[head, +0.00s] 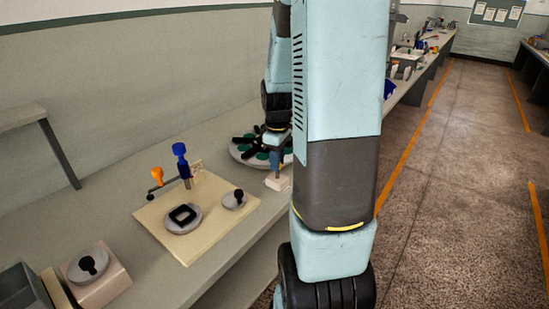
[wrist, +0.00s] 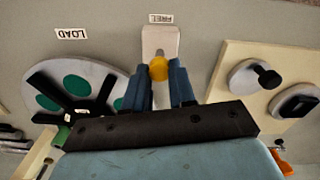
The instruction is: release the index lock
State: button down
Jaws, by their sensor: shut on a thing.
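A pale block (wrist: 158,36) lies just past my fingertips in the wrist view, with a grey pin and a yellow knob (wrist: 159,68) at its near end. The block also shows in the head view (head: 277,184), beside the round turntable. My gripper (wrist: 160,84) has its blue fingers shut on the yellow knob, one on each side. In the head view my gripper (head: 277,168) points down over the block, and the knob cannot be made out there. The turntable (wrist: 128,84) is grey with black arms and green discs.
A FREE label (wrist: 167,18) lies beyond the block, and a LOAD label (wrist: 71,33) lies by the turntable; both read upside down. A cream board (head: 215,228) with a blue-topped post (head: 181,160) and grey discs stands near. My arm hides part of the bench.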

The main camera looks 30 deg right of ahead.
jog(key=shift+s+d+f+t+y, duration=0.1)
jog(key=shift+s+d+t+y, duration=0.2)
jog(key=shift+s+t, duration=0.45)
jog(key=shift+s+d+f+t+y, duration=0.1)
jog(key=shift+s+d+t+y, duration=0.25)
jog(key=shift+t, duration=0.7)
jog(key=shift+s+t, duration=0.1)
jog(key=shift+t, duration=0.2)
jog(key=c, duration=1.3)
grip_release()
jog(key=shift+f, duration=0.1)
jog(key=o, duration=0.4)
jog(key=shift+c, duration=0.2)
jog(key=shift+a, duration=0.1)
jog(key=v, duration=1.3)
jog(key=shift+r, duration=0.25)
